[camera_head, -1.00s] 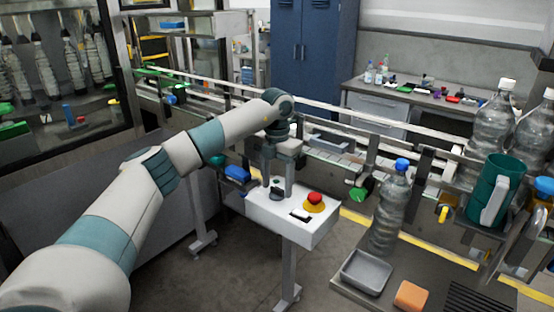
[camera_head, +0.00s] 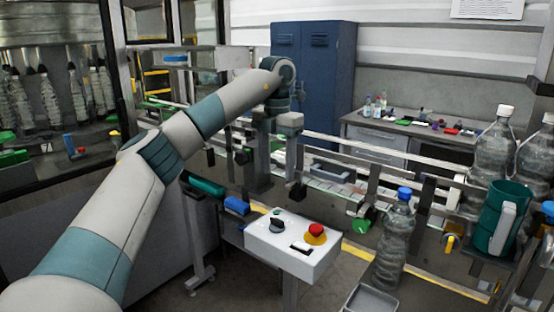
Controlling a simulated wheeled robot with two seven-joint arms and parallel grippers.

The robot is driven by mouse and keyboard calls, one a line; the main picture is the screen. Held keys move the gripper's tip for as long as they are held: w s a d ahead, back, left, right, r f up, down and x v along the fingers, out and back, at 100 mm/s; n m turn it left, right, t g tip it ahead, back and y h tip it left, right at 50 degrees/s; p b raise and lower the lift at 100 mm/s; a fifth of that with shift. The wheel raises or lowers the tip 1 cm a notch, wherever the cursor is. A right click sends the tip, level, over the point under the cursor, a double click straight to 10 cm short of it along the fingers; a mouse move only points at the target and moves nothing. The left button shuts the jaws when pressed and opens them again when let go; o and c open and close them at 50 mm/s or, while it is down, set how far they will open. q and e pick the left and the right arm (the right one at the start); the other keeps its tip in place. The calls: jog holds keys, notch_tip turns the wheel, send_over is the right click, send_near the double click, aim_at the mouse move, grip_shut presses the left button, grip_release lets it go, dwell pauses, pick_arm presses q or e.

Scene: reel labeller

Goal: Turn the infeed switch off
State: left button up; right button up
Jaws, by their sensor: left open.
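A white control box (camera_head: 290,258) stands on a post in the middle of the head view. On its top are a black rotary knob (camera_head: 277,226), which looks like the infeed switch, and a red mushroom button (camera_head: 316,231) on a yellow base. I cannot read whether the knob points to on or off. My left gripper (camera_head: 276,190) is open and empty, with its fingers pointing down. It hangs above the knob and apart from it. My right gripper does not show.
The conveyor rail (camera_head: 340,143) runs behind the box. A clear bottle with a blue cap (camera_head: 396,240) and a green jug (camera_head: 499,218) stand to the right. A blue container (camera_head: 236,205) sits left of the box. Open air lies between gripper and box.

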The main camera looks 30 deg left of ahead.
pick_arm(q)
jog(key=shift+r, duration=1.1)
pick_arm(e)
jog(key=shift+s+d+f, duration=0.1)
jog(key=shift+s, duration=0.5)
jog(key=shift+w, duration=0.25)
pick_arm(q)
jog(key=shift+s+f, duration=0.1)
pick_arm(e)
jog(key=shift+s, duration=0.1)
